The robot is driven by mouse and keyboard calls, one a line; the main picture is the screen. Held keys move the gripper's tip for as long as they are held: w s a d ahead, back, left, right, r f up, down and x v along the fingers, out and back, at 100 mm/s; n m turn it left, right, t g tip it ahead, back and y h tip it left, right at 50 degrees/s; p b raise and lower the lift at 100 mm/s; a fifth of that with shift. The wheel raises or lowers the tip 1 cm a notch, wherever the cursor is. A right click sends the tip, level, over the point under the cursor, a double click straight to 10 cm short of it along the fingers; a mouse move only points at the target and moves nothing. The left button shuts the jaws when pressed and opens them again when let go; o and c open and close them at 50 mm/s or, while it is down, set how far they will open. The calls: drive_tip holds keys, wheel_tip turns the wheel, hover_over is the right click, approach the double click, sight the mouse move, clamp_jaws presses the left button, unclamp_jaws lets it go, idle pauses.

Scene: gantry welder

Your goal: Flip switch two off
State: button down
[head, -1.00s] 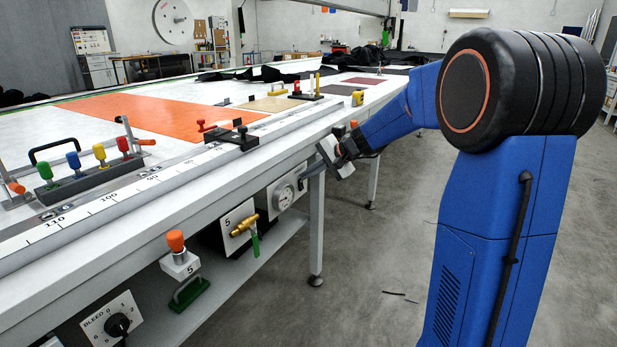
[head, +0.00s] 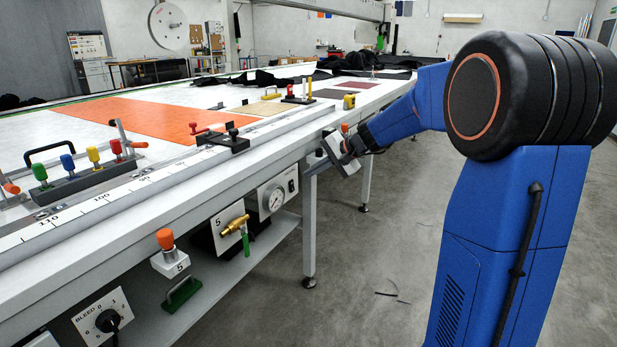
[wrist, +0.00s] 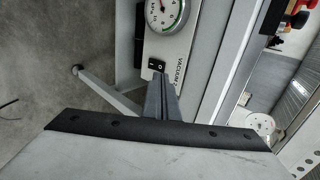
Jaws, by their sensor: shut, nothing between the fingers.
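A small black rocker switch (wrist: 157,65) sits on a white panel beside a round gauge (wrist: 167,12); the panel reads VACUUM. In the head view the switch (head: 291,185) is to the right of the gauge (head: 277,200) on the table's side.
A brass valve (head: 235,226) with a green handle, an orange-knobbed unit (head: 166,240) marked 5 and a black BLEED dial (head: 108,320) line the table's side. A table leg (head: 309,230) stands below the gripper. The floor at right is mostly clear.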

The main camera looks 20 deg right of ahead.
drive_tip(key=w+r+v, duration=0.1)
drive_tip(key=v, duration=0.6)
drive_tip(key=shift+s+a+r, duration=0.2)
drive_tip(key=shift+r, duration=0.1)
drive_tip(key=s+a+f+n+g+h, duration=0.1)
drive_tip(key=s+a+f+n, duration=0.1)
drive_tip(key=s, duration=0.8)
drive_tip(key=s+a+f+n+g+h, duration=0.1)
drive_tip(key=s+a+f+n+h, duration=0.15)
drive_tip(key=s, duration=0.85)
drive_tip(key=s+a+f+n+g+h, duration=0.1)
drive_tip(key=s+a+f+n, duration=0.2)
drive_tip(key=s, duration=0.7)
drive_tip(key=s+d+f+n+h, duration=0.2)
drive_tip(key=s+f, duration=0.3)
drive_tip(key=s, duration=0.5)
drive_tip(key=shift+s+d+f, duration=0.2)
drive_tip(key=shift+d+f, duration=0.1)
drive_tip(key=shift+d, duration=0.35)
